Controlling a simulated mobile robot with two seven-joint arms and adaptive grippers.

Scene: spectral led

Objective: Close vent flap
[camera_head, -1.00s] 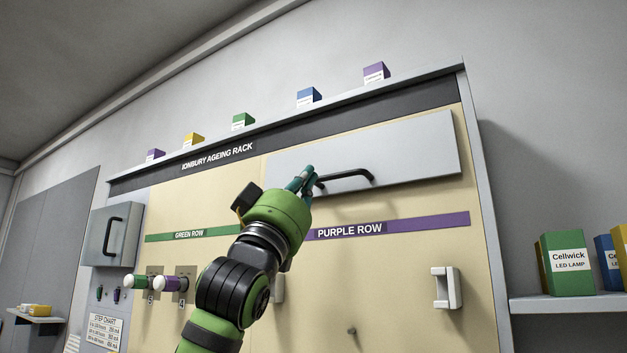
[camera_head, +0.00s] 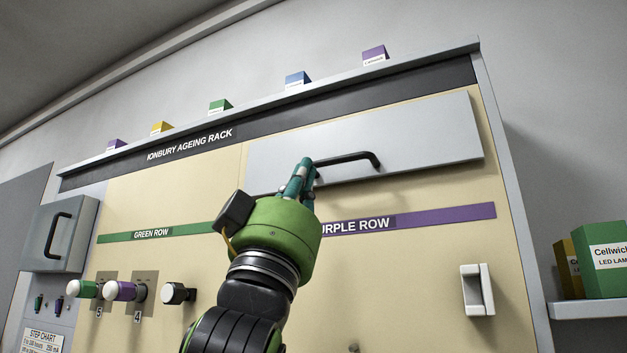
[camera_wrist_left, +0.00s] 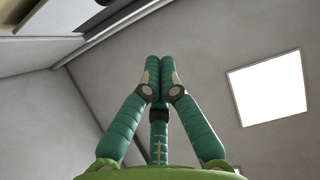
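The vent flap appears to be the wide grey panel (camera_head: 430,142) with a black bar handle (camera_head: 350,157) at the top of the cream rack, above the purple row strip. I cannot tell how far it stands out from the rack. My left gripper (camera_head: 305,166) overlaps the flap's lower edge near the handle's left end; whether it touches is unclear. In the left wrist view, its green fingers (camera_wrist_left: 160,62) are together, with nothing visible between them; the handle is not seen there. My right gripper is not in view.
Lamp boxes stand along the rack's top ledge (camera_head: 270,95). Knobs (camera_head: 125,291) and a grey box with a handle (camera_head: 62,236) are at left. A white pull (camera_head: 477,290) is lower right. A shelf (camera_head: 588,309) with a green lamp box (camera_head: 606,262) is at far right.

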